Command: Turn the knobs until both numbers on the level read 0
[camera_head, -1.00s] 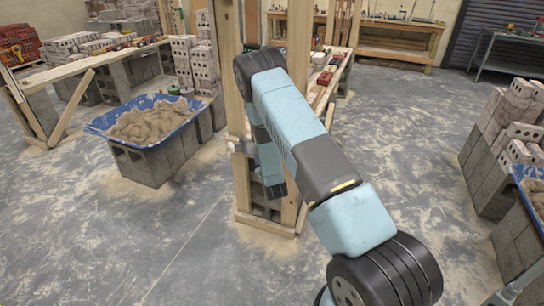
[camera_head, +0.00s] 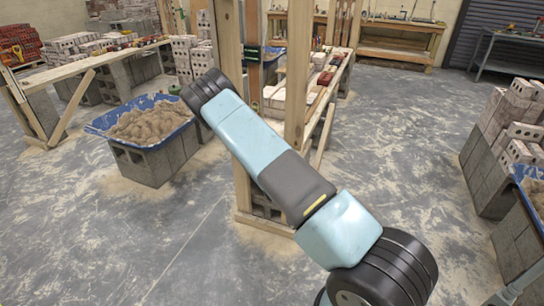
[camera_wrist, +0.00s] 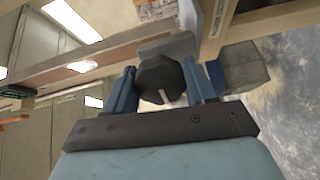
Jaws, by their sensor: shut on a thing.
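A dark, many-sided knob (camera_wrist: 162,82) with a pale line on its face is in the middle of the wrist view. My gripper (camera_wrist: 160,74) is shut on it, with one blue finger on each side. A reddish-brown level (camera_wrist: 110,61) runs from beside the knob to the left, with a pale vial. A dark display with green marks (camera_wrist: 14,91) is at its left end; I cannot read its numbers. In the head view the level (camera_head: 253,84) stands upright by the wooden posts. My arm hides the knob and gripper there.
Wooden posts (camera_head: 298,75) stand close around my arm. A blue tub of mortar (camera_head: 187,133) rests on grey blocks at left. Bricks (camera_head: 522,105) are stacked on blocks at right. The floor (camera_head: 410,125) between is clear.

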